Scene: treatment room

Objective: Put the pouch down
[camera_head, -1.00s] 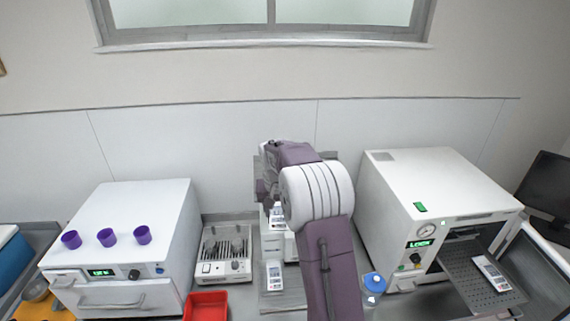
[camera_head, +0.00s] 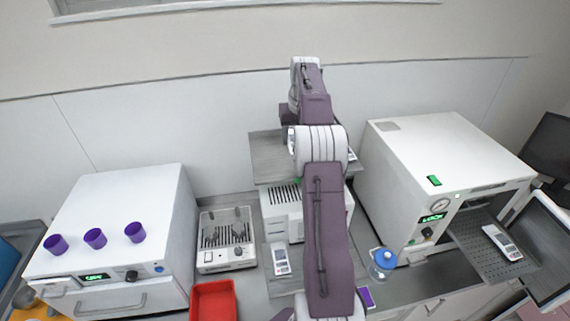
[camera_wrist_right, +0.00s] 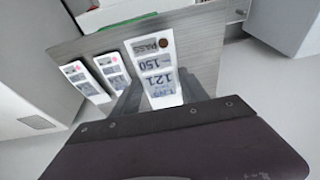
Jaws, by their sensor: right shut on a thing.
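My right gripper (camera_wrist_right: 158,84) is shut on a white labelled pouch (camera_wrist_right: 153,68) with a dark red dot, over the grey shelf (camera_wrist_right: 205,50) in the right wrist view. I cannot tell whether the pouch touches the shelf. Two similar pouches, one farther (camera_wrist_right: 80,78) and one nearer (camera_wrist_right: 115,70), lie on the shelf beside it. In the head view, my right arm reaches over the shelf (camera_head: 268,165) and hides the gripper; a pouch edge (camera_head: 351,154) shows right of the arm. My left gripper is out of view.
Another pouch (camera_head: 280,258) lies below the white vented device (camera_head: 283,205). One more (camera_head: 500,240) lies on the tray of the open sterilizer (camera_head: 440,150) at right. A blue-lidded jar (camera_head: 383,262), red bin (camera_head: 214,300) and instrument rack (camera_head: 227,240) stand nearby. The shelf's left part is bare.

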